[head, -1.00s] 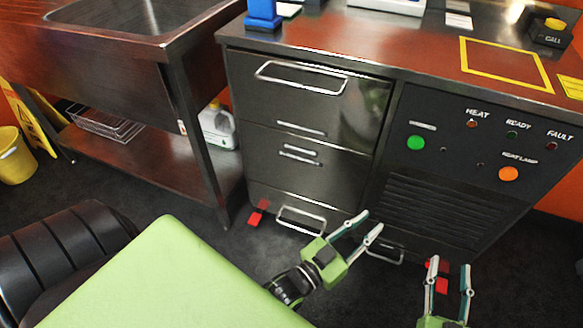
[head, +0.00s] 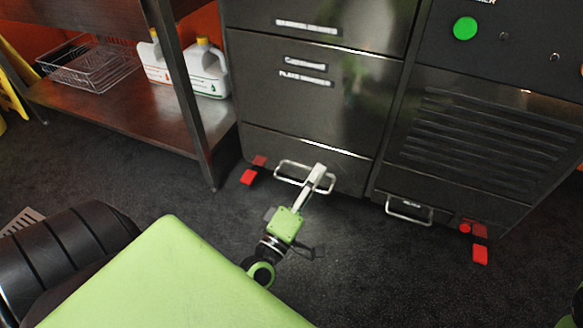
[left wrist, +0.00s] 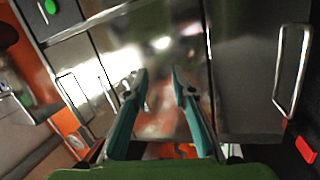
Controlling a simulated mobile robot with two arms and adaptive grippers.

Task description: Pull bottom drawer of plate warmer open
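The plate warmer's bottom drawer (head: 300,151) is a low dark steel front, shut, with a pale bar handle (head: 296,178). In the head view my left gripper (head: 317,172) overlaps the right part of this handle, its fingers nearly in line. The left wrist view shows its two fingers (left wrist: 158,73) apart, with nothing between them. In that view a bar handle beside a red foot, seemingly the bottom one (left wrist: 292,72), stands to the right of the fingers, not between them. Contact cannot be told. My right gripper is out of view.
Red feet (head: 249,177) stand under the cabinet corners. Another low handle (head: 409,211) sits under the vented panel (head: 480,150) at right. A steel shelf (head: 130,120) with white jugs (head: 206,70) and a wire basket (head: 92,66) is at left. Dark floor is clear in front.

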